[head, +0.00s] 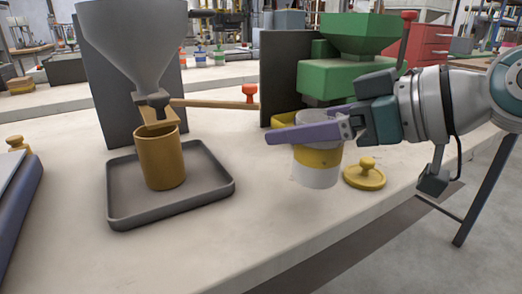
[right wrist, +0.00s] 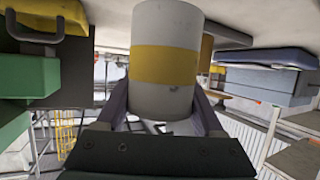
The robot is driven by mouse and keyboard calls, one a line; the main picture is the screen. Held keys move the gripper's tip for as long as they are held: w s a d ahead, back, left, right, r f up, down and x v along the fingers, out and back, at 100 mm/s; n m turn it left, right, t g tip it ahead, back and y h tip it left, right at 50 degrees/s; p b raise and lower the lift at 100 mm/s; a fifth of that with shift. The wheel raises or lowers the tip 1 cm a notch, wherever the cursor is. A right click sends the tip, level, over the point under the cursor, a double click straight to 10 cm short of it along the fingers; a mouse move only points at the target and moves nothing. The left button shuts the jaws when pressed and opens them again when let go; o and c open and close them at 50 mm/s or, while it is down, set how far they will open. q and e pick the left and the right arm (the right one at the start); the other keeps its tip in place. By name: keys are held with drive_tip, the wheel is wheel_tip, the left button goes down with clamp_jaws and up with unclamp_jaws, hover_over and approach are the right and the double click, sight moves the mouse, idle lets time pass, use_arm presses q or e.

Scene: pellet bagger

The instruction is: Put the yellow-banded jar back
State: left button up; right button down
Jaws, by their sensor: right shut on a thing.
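The yellow-banded jar (head: 318,168) is white with a wide yellow band and stands upright between my right gripper's purple fingers. My right gripper (head: 305,130) comes in from the right and is shut on the jar near its upper part. In the right wrist view the jar (right wrist: 166,62) fills the middle, with a finger on each side. I cannot tell whether the jar's bottom touches the bench. A yellow lid with a knob (head: 365,176) lies on the bench just right of the jar. My left gripper is not in view.
A grey tray (head: 218,190) on the left holds an ochre cup (head: 163,160) under a grey hopper (head: 135,45). A green hopper machine (head: 345,75) stands behind the jar, with something yellow (head: 283,119) at its base. The bench between tray and jar is clear.

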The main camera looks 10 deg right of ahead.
sight(299, 156)
wheel_tip(299, 156, down, 4)
drive_tip(key=shift+b, duration=0.55)
drive_tip(key=shift+f, duration=0.2)
unclamp_jaws()
drive_tip(key=shift+r, duration=0.1)
